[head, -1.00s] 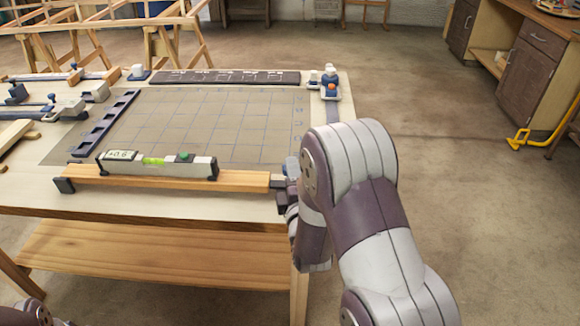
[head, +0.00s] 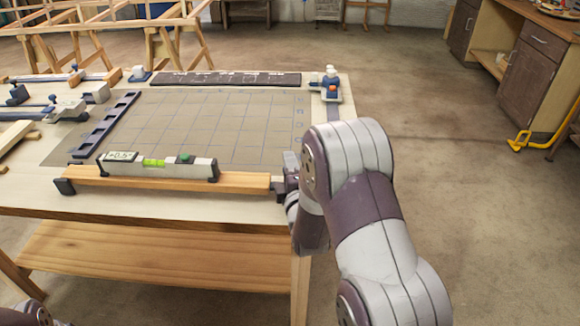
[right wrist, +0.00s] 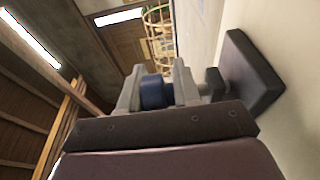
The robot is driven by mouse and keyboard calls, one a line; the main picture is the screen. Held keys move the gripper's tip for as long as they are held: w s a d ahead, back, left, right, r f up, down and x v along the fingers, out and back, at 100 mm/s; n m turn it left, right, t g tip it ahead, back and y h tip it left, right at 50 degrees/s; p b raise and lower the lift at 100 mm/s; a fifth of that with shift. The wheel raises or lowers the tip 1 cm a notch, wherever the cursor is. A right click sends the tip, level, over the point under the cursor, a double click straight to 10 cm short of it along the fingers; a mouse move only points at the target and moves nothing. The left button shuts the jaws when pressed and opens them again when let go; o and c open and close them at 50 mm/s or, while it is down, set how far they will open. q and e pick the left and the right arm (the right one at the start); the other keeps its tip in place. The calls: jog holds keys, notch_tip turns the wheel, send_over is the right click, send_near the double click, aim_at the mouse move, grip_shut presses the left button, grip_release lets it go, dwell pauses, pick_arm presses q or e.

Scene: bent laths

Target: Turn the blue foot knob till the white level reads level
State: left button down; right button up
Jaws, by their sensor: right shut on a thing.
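The white level (head: 200,167) lies along a wooden lath (head: 240,181) at the table's front. Its display (head: 120,156) seems to read +0.5°. Its yellow-green vial (head: 154,162) faces up; the bubble is too small to judge. In the right wrist view the blue foot knob (right wrist: 152,93) sits between the two grey fingers of my right gripper (right wrist: 157,80), which is shut on it. In the head view the right gripper (head: 290,165) is at the lath's right end, partly hidden by my own arm. My left gripper is out of view.
A gridded mat (head: 210,120) covers the table's middle, with a dark slotted strip (head: 105,125) at its left. Clamps (head: 65,112) lie on the left. A blue and white device (head: 331,88) stands at the back right corner.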

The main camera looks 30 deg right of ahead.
jog(key=shift+w+r+y, duration=0.1)
jog(key=shift+r+y, duration=0.2)
jog(key=n+t+y+b, duration=0.1)
jog(key=n+y+b, duration=0.1)
jog(key=n+y, duration=0.1)
jog(key=shift+y, duration=0.7)
jog(key=n+y, duration=0.1)
jog(key=n+y+b, duration=0.1)
jog(key=y, duration=0.1)
jog(key=n+y, duration=0.1)
jog(key=shift+a+b, duration=0.25)
jog(key=shift+b, duration=0.1)
jog(key=n+g+y, duration=0.1)
jog(key=y, duration=0.1)
jog(key=n+y+b, duration=0.1)
jog(key=y, duration=0.1)
jog(key=n+g+y, duration=0.1)
jog(key=n+y, duration=0.1)
jog(key=shift+a+g+b, duration=0.3)
jog(key=shift+a+b, duration=0.05)
jog(key=shift+b, duration=0.05)
jog(key=shift+a+r+n+g+y, duration=0.1)
jog(key=shift+r+n+g+y, duration=0.05)
jog(key=shift+n+g+y, duration=0.7)
jog(key=shift+r+y+b, duration=0.1)
jog(key=shift+y+b, duration=0.2)
jog(key=shift+y, duration=0.15)
jog(key=o, duration=0.8)
jog(key=shift+s+a, duration=0.15)
jog(key=shift+s, duration=0.05)
